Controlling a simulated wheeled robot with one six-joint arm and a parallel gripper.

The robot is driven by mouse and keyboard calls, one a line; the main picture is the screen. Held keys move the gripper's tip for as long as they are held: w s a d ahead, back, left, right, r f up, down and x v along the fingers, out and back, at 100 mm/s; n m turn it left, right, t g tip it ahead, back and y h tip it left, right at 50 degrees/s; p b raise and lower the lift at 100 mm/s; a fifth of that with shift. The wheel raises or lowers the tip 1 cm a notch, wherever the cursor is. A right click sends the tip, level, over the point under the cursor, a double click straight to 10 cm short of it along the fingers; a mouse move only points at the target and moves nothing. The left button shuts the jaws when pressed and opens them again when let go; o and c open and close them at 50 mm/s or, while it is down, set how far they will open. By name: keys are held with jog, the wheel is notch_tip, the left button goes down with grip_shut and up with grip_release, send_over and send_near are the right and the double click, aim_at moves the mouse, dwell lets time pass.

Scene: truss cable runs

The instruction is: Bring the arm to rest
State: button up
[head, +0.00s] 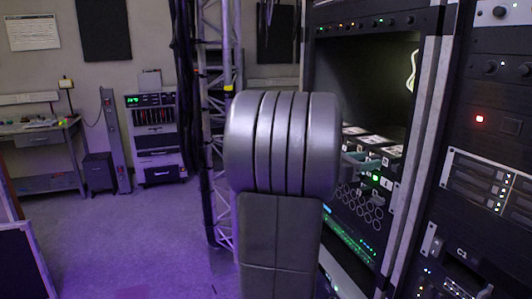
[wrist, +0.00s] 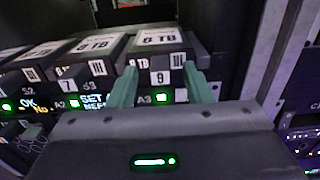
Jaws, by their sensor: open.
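My gripper (wrist: 163,82) shows in the wrist view with two pale green fingers spread apart. The fingers stand on either side of the front of a dark drive block (wrist: 160,61) marked 9, with a white TB label on its top. I cannot tell whether they touch it. In the head view my own grey arm fills the middle and hides most of the gripper; a bit of green (head: 353,160) shows past it inside the open rack bay.
Another labelled drive block (wrist: 93,54) sits to the left in the same row. A dark rack (head: 455,130) with lit panels stands on the right. A lattice truss (head: 215,90) with black cables rises behind my arm. The floor (head: 110,240) at left is clear, with a workbench (head: 45,140) beyond.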

jog(key=shift+x, duration=0.9)
jog(key=shift+s+a, duration=0.1)
jog(key=shift+a, duration=0.05)
jog(key=shift+a, duration=0.1)
jog(key=b+v, duration=0.2)
jog(key=v, duration=1.1)
jog(key=p+x, duration=0.2)
jog(key=x, duration=1.1)
jog(key=shift+r, duration=0.1)
jog(key=p+v, duration=0.1)
jog(key=v, duration=0.6)
jog(key=shift+a, duration=0.2)
jog(key=shift+s, duration=0.1)
